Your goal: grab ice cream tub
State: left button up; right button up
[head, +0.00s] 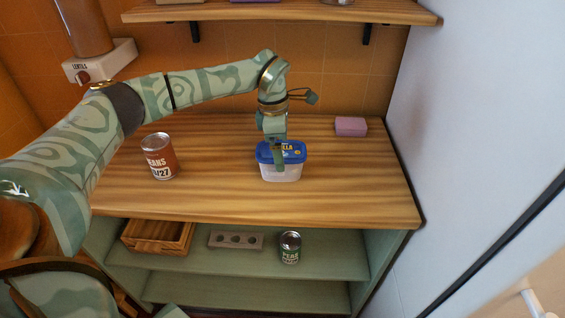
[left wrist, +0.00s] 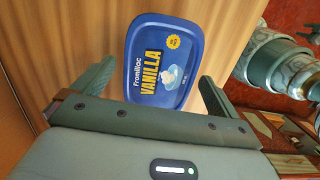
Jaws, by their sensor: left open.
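The ice cream tub (head: 281,172) is white with a blue lid and stands upright on the wooden counter. In the left wrist view its blue lid (left wrist: 163,62), printed "Vanilla", lies between the two fingers. My left gripper (head: 277,160) is directly above and around the tub, pointing down, with its fingers apart. In the left wrist view the left gripper (left wrist: 155,85) is open with a finger on each side of the lid. Gaps show between the fingers and the lid. My right gripper is not in view.
A beans can (head: 159,157) stands left on the counter (head: 220,195), and a pink block (head: 351,126) lies at the back right. A shelf (head: 280,12) hangs above. Below are a wooden crate (head: 158,238), a block with holes (head: 236,240) and a peas can (head: 290,247). A wall (head: 470,110) bounds the right.

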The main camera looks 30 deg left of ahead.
pick_arm(q)
notch_tip(320, 180, down, 3)
jog(key=shift+w+r, duration=0.1)
jog(key=shift+r, duration=0.25)
jog(key=c, duration=1.1)
